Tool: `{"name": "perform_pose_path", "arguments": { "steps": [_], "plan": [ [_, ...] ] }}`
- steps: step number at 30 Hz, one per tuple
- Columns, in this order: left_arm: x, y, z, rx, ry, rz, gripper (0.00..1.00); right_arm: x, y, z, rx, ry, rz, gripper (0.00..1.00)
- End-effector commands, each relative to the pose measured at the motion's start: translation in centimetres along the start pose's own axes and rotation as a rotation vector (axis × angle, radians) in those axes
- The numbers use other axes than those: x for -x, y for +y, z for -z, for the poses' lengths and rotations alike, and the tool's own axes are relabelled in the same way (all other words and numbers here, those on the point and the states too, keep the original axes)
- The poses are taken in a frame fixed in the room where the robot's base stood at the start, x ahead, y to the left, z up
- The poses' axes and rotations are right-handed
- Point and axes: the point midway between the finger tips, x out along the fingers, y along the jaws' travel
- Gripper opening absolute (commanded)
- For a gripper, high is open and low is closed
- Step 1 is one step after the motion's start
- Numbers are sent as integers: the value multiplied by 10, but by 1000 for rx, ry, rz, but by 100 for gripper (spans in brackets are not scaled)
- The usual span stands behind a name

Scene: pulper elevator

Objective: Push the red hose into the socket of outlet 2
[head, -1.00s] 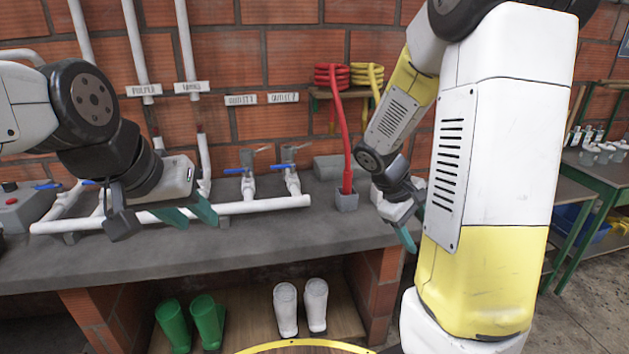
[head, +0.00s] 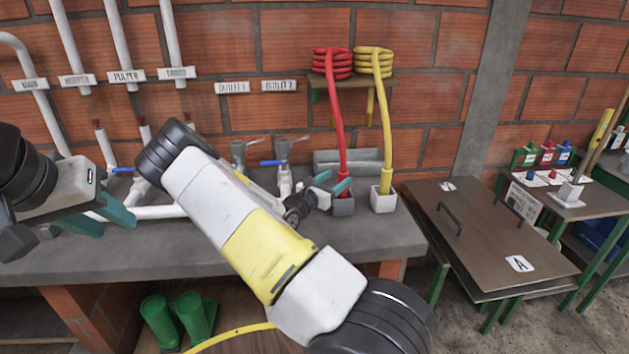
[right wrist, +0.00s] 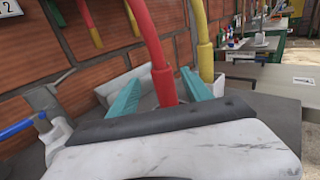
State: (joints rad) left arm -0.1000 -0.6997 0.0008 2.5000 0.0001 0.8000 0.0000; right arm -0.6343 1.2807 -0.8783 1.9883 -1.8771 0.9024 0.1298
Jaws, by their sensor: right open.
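The red hose (head: 338,125) hangs from its coil on the wall shelf, its lower end in a small grey holder (head: 343,206) on the counter. My right gripper (head: 332,183) is open at the hose's lower part. In the right wrist view, the red hose (right wrist: 161,82) passes between the two teal fingertips (right wrist: 163,93). The outlet 2 sign (head: 279,86) is on the wall above a white pipe with a blue-handled valve (head: 284,178), left of the hose. My arm partly hides the piping. My left gripper (head: 100,218) is at the far left, fingers apart and empty.
A yellow hose (head: 385,120) stands close right of the red one in its own holder (head: 384,202). A grey trough (head: 350,160) lies behind them. The outlet 1 sign (head: 232,87) is left of outlet 2's. A brown table (head: 480,235) stands at right.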

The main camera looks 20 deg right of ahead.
Motion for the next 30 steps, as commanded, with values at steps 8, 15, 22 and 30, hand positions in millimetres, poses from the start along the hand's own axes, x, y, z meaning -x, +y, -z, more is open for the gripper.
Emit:
{"name": "perform_pose_path", "arguments": {
  "steps": [8,15,22,30],
  "plan": [
    [0,0,0,1,0,0,36,-31,-2,1,3,-1,1,58],
    [0,0,0,1,0,0,36,-66,-3,4,1,0,1,58],
    [0,0,0,1,0,0,36,-75,-3,3,1,0,0,58],
    [0,0,0,1,0,0,36,-74,-3,3,0,0,1,26]
  ]
}}
